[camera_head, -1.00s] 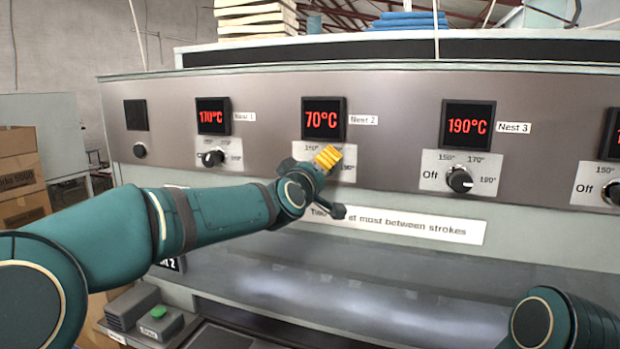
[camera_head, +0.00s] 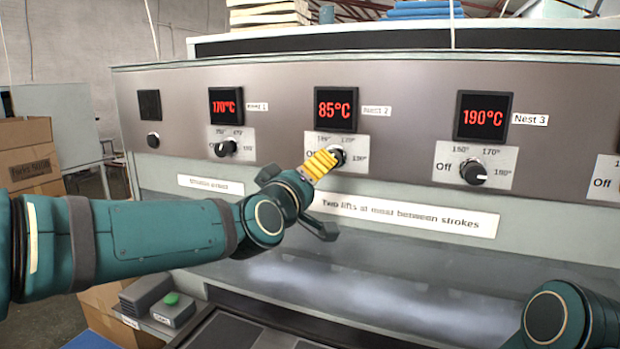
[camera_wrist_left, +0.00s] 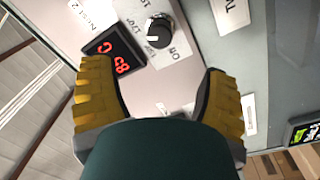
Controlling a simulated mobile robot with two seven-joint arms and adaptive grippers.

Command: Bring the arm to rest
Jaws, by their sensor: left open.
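My left gripper (camera_head: 320,163) has yellow finger pads and is in front of the Nest 2 dial on the grey press panel (camera_head: 400,75). In the left wrist view the gripper (camera_wrist_left: 158,90) is open, its fingers wide apart and nothing between them. The black Nest 2 knob (camera_wrist_left: 157,36) lies beyond the fingertips, clear of both. In the head view that knob (camera_head: 338,157) is partly hidden by the yellow pads. The Nest 2 display (camera_head: 335,109) reads 85°C in red. My right arm shows at the lower right; its gripper is out of view.
The Nest 1 display (camera_head: 225,106) reads 170°C and the Nest 3 display (camera_head: 483,117) 190°C, each above a knob. A label (camera_head: 405,213) about two lifts between strokes is below. A green button (camera_head: 172,298) is at the lower left. Cardboard boxes (camera_head: 30,155) stand at left.

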